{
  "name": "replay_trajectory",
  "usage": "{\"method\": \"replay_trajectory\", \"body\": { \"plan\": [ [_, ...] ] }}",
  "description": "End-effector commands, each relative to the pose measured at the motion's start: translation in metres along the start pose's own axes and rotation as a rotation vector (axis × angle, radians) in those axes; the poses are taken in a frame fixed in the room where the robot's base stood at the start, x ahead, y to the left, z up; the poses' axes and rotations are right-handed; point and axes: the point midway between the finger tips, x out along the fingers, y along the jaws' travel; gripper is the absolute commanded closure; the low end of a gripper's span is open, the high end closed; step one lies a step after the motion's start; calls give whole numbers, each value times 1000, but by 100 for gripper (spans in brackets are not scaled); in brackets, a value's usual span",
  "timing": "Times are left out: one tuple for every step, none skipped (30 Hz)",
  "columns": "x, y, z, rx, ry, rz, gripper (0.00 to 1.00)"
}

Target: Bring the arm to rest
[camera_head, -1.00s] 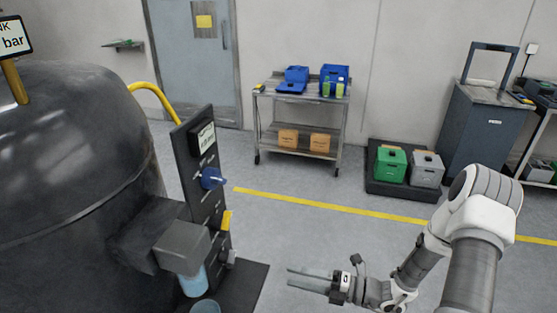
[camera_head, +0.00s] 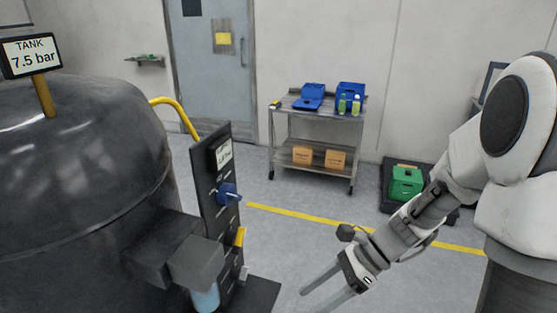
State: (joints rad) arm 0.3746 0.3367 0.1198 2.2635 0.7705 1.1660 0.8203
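My arm (camera_head: 415,225) comes in from the right side of the head view, its upper links large and close to the camera. My gripper (camera_head: 322,290) is at the lower middle, pointing down and left. Its two fingers are apart with nothing seen between them. It hangs over the floor to the right of the filler and touches nothing that I can see. The filler's dark tank (camera_head: 80,180) stands at the left, with a control panel (camera_head: 218,180) carrying a blue handle (camera_head: 228,194).
A grey nozzle block (camera_head: 196,262) with a blue cylinder (camera_head: 205,298) below it juts out left of my gripper. A cart (camera_head: 318,120) with blue bins and bottles stands at the back wall. A green box (camera_head: 407,183) sits behind my arm. A yellow line (camera_head: 300,214) crosses open floor.

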Motion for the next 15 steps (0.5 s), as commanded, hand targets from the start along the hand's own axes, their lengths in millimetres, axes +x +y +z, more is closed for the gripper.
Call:
{"method": "replay_trajectory", "body": {
  "plan": [
    [-5,6,4,-81,53,-7,29],
    [-8,9,6,-126,82,-9,29],
    [-12,14,8,-187,120,-10,29],
    [-15,17,9,-233,150,-11,29],
    [-18,20,10,-279,180,-12,29],
    [-22,25,12,-340,219,-12,29],
    [-25,28,14,-385,248,-11,29],
    [-28,31,15,-430,277,-11,29],
    [-32,35,16,-491,317,-11,29],
    [-36,38,18,-536,346,-10,29],
    [-39,41,19,-580,375,-9,29],
    [-44,45,20,-639,414,-7,29],
    [-47,48,21,-684,443,-6,29],
    [-51,51,22,-728,474,-5,29],
    [-56,54,24,-787,513,-1,29]
  ]
}}
